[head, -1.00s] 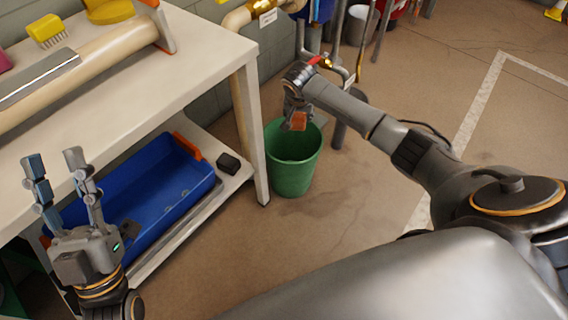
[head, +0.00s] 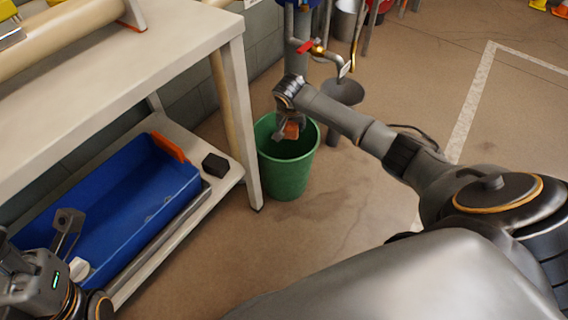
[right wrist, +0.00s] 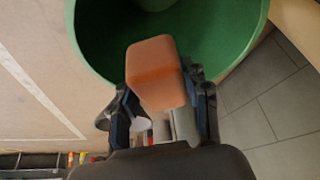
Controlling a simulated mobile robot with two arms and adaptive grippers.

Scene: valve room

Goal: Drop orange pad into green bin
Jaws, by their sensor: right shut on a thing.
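The orange pad (head: 292,130) is a small block held in my right gripper (head: 289,124), over the mouth of the green bin (head: 288,178). In the right wrist view the pad (right wrist: 155,72) sits between the two fingers of the right gripper (right wrist: 163,92), with the bin's rim and dark green inside (right wrist: 104,45) behind it. The bin stands upright on the floor beside the bench leg. My left gripper (head: 38,232) is at the lower left, partly cut off by the picture edge, near the blue tray; its fingers look apart and empty.
A white bench (head: 120,75) has a lower shelf with a blue tray (head: 130,200) and a black block (head: 215,165). Behind the bin stand pipes and a grey funnel (head: 343,92). The floor in front of the bin is clear.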

